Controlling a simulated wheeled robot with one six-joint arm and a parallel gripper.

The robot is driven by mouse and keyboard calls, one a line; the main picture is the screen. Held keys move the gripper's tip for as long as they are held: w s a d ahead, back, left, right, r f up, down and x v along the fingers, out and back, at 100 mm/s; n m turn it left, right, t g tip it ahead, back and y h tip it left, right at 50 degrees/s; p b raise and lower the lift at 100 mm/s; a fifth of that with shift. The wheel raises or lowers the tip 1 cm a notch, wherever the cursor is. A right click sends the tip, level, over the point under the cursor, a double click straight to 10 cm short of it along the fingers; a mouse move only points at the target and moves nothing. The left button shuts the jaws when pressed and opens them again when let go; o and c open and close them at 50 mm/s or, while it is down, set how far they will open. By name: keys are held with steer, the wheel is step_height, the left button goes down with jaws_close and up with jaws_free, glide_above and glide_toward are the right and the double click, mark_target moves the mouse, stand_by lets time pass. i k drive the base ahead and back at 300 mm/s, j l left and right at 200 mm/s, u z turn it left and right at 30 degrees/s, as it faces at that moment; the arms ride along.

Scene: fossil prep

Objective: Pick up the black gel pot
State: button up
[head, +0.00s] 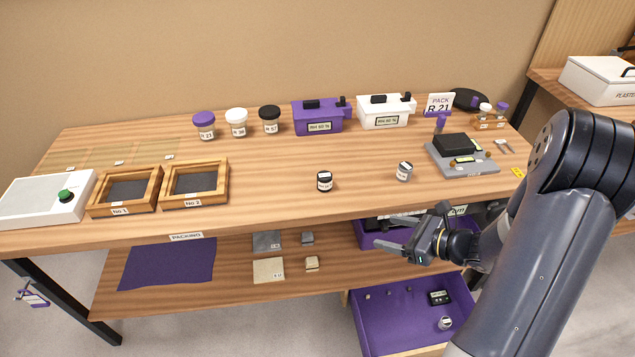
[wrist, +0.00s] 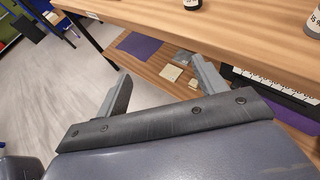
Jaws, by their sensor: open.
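A small black pot (head: 324,181) with a white label stands upright near the front edge of the packing table, left of a grey pot (head: 404,172). The label is too small to read surely. In the wrist view only the bottom of the black pot (wrist: 192,5) shows at the top edge, and part of the grey pot (wrist: 313,20) shows at the top right corner. My gripper (head: 396,232) is open and empty, in front of the table edge and to the right of the black pot. Its fingers also show in the wrist view (wrist: 162,85), apart from both pots.
Wooden trays (head: 124,211) stand at the left. Lidded jars (head: 269,127), a purple box (head: 318,125) and a white box (head: 385,119) stand behind. A grey scale-like device (head: 467,167) sits right. The tabletop around the black pot is clear. A lower shelf (head: 210,295) and purple drawer (head: 400,325) lie below.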

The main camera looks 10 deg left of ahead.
mark_target(324, 177)
steer(key=j+z, duration=0.35)
steer(key=j, duration=0.8)
steer(key=i+j+z, duration=0.3)
steer(key=i+j, duration=0.1)
